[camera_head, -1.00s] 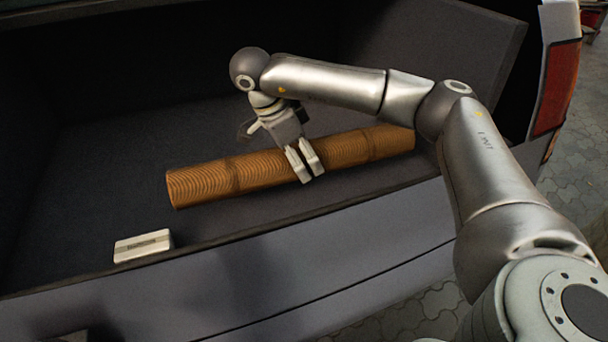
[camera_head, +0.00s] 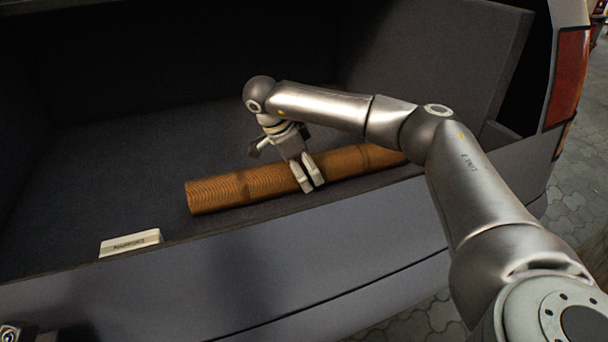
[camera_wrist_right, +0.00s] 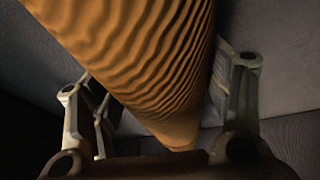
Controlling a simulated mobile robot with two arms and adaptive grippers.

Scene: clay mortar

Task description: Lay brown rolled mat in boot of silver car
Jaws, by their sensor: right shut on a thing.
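The brown rolled mat (camera_head: 238,189) lies lengthwise inside the boot of the silver car (camera_head: 130,150), near the sill, its right end partly behind my arm. My right gripper (camera_head: 312,187) is shut on the mat around its middle, coming from above. In the right wrist view the ridged mat (camera_wrist_right: 150,60) runs between the two fingers (camera_wrist_right: 165,125). Whether the mat rests fully on the boot floor is hard to tell. My left gripper is not clearly seen; only a small dark part shows at the bottom left corner.
A small pale box (camera_head: 131,243) lies at the boot's front edge, left of the mat. The sill (camera_head: 300,250) runs along the front. A red tail light (camera_head: 568,78) is at the right. The boot floor behind the mat is clear.

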